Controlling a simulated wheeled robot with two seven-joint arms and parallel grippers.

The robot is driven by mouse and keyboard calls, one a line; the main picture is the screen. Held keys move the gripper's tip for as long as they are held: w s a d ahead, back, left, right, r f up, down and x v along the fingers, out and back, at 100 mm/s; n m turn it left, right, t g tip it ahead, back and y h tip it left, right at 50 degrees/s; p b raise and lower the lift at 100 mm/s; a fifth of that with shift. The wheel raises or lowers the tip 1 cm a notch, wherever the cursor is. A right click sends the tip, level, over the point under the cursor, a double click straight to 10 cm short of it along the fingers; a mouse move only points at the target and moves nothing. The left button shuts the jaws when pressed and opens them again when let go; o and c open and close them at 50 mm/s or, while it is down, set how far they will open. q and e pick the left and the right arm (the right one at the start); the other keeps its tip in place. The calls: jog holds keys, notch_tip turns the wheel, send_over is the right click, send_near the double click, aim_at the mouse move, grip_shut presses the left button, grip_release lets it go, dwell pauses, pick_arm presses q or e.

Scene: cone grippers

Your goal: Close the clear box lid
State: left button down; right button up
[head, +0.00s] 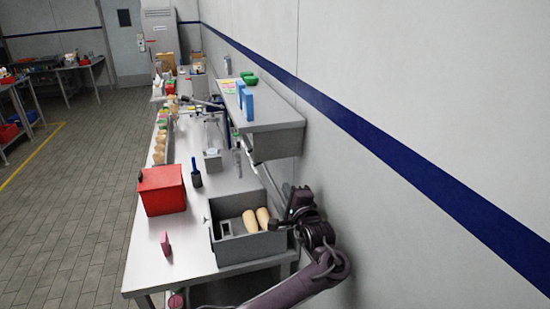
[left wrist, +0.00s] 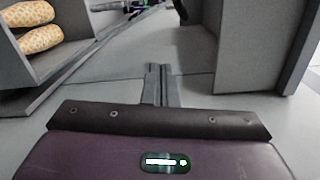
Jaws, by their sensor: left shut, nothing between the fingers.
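A small clear box (head: 212,161) stands on the workbench beyond the grey bin. A transparent panel (head: 211,134) seems to stand upright at its far side, like a raised lid; it is too small to tell for sure. My left gripper (head: 287,191) is at the bench's right side, beside the grey bin and short of the clear box, well apart from it. In the left wrist view its fingers (left wrist: 158,84) are together and empty. The clear box cannot be made out there. My right gripper is not in view.
The grey bin (head: 246,250) holds tan cones (head: 256,219), also seen in the left wrist view (left wrist: 38,39). A red box (head: 162,190) and a dark blue-handled item (head: 196,174) stand to the left. A grey shelf (head: 270,127) overhangs the bench's right side, near the wall.

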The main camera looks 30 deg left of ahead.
pick_arm(q)
jog(key=w+a+r+p, duration=0.1)
jog(key=w+a, duration=0.1)
jog(key=a, duration=0.2)
jog(key=w+a+r+p, duration=0.1)
jog(key=w+a+r, duration=0.1)
jog(key=a, duration=0.3)
jog(key=shift+w+r+y, duration=0.25)
jog(key=shift+w+y, duration=0.15)
jog(key=shift+w, duration=0.35)
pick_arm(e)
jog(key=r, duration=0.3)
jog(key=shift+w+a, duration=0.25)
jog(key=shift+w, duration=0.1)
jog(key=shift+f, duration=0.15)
